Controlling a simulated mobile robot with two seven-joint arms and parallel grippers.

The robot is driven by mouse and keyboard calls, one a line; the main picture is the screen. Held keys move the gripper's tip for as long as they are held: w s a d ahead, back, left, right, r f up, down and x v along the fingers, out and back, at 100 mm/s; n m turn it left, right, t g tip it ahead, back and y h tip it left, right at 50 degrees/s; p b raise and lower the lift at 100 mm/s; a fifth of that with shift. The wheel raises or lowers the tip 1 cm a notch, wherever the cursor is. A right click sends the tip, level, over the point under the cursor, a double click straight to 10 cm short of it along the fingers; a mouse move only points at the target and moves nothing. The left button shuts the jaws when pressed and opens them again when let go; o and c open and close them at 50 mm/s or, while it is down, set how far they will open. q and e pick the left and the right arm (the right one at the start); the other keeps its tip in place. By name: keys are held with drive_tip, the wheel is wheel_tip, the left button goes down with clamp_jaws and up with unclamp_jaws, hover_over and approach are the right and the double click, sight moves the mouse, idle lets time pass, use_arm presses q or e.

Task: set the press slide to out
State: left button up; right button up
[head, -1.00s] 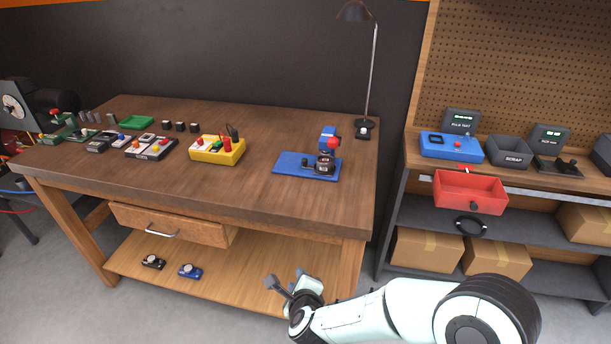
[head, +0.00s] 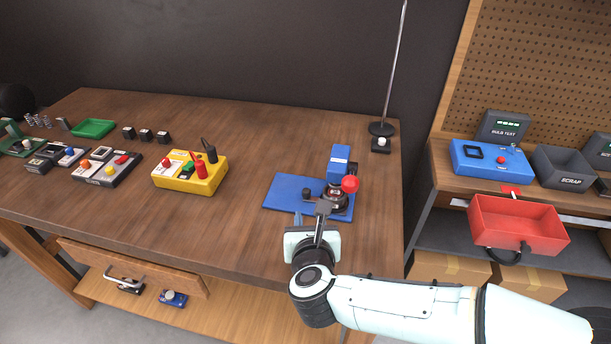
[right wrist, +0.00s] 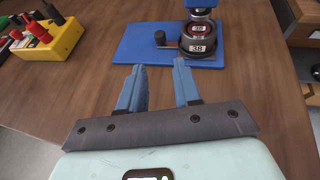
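The press stands on a blue base plate (head: 288,189) near the right front of the wooden bench. It has a blue column (head: 339,158), a red ball knob (head: 350,184) and a round black holder (right wrist: 198,48) marked 38. A dark rod with a black knob (right wrist: 160,38) sticks out to the left of the holder, low over the plate; I take it for the slide's handle. My right gripper (head: 310,211) is at the bench's front edge, short of the press. In the right wrist view its two blue fingers (right wrist: 163,76) are apart with nothing between them.
A yellow box (head: 190,178) with red and black plugs stands left of the press. Bare bench top lies between yellow box and press. A red bin (head: 515,226) is at right.

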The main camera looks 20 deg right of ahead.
sight(307, 194)
drive_tip(key=shift+w+d, duration=0.15)
drive_tip(key=shift+w, duration=0.25)
drive_tip(key=x, duration=1.2)
drive_tip(key=shift+w+d+f, duration=0.1)
drive_tip(key=shift+w+f, duration=0.05)
drive_tip(key=shift+w, duration=0.05)
